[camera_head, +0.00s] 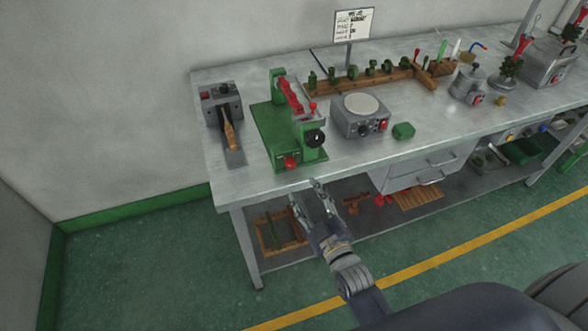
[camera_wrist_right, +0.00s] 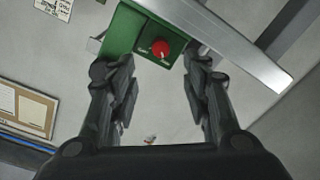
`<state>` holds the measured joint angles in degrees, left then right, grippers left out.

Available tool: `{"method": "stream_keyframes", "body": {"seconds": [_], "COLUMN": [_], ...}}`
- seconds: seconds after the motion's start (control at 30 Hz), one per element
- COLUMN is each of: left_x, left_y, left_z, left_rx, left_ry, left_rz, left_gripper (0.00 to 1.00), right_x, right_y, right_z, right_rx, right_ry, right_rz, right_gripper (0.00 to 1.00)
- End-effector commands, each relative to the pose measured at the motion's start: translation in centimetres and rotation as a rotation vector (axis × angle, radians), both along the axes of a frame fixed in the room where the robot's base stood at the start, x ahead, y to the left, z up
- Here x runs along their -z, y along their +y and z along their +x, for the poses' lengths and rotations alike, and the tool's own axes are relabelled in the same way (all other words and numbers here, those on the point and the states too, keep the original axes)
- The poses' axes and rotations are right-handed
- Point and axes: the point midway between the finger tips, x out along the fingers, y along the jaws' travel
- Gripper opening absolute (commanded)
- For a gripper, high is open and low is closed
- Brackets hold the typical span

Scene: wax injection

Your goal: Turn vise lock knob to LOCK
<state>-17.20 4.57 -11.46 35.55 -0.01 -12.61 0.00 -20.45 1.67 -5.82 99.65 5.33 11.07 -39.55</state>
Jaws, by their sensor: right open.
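The green vise (camera_head: 268,125) stands on the left part of the bench, with red jaw parts on top and a black handwheel (camera_head: 316,138) on its right side. The red lock knob (camera_head: 290,162) is on the vise's front face, near the bench's front edge. In the right wrist view the knob (camera_wrist_right: 160,48) sits on a dark plate with small labels on both sides, too small to read. My right gripper (camera_head: 308,190) is open and empty, in front of and below the bench edge, apart from the knob. In the wrist view its fingers (camera_wrist_right: 159,82) flank the knob from a distance.
A grey box with a wooden-handled tool (camera_head: 230,135) stands left of the vise. Below are a drawer (camera_head: 425,172) and a lower shelf. The floor before the bench is clear.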

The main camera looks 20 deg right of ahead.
Motion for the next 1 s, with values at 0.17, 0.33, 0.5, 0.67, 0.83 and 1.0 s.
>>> {"method": "stream_keyframes", "body": {"seconds": [0.17,0.33,0.5,0.67,0.83,1.0], "left_x": [-0.7,-1.2,-1.4,-1.4,-1.4,-1.4], "left_y": [0.0,0.0,0.0,0.0,0.0,0.0], "left_z": [0.0,0.0,0.0,0.0,0.0,0.0], "left_rx": [0.000,0.000,0.000,0.000,0.000,0.000], "left_ry": [0.000,0.000,0.000,0.000,0.000,0.000], "left_rz": [0.000,0.000,0.000,0.000,0.000,0.000], "left_gripper": [0.40,0.40,0.40,0.40,0.40,0.40], "right_x": [-0.3,-0.2,0.0,0.0,0.1,0.1], "right_y": [0.4,0.7,0.8,0.9,0.9,0.9], "right_z": [3.4,6.4,8.4,9.2,9.4,9.3], "right_rx": [-0.001,-0.001,-0.001,-0.002,-0.001,-0.001], "right_ry": [-0.001,0.001,0.002,0.003,0.003,0.004], "right_rz": [0.002,0.003,0.003,0.002,0.002,0.003], "right_gripper": [0.44,0.44,0.44,0.44,0.44,0.30]}}
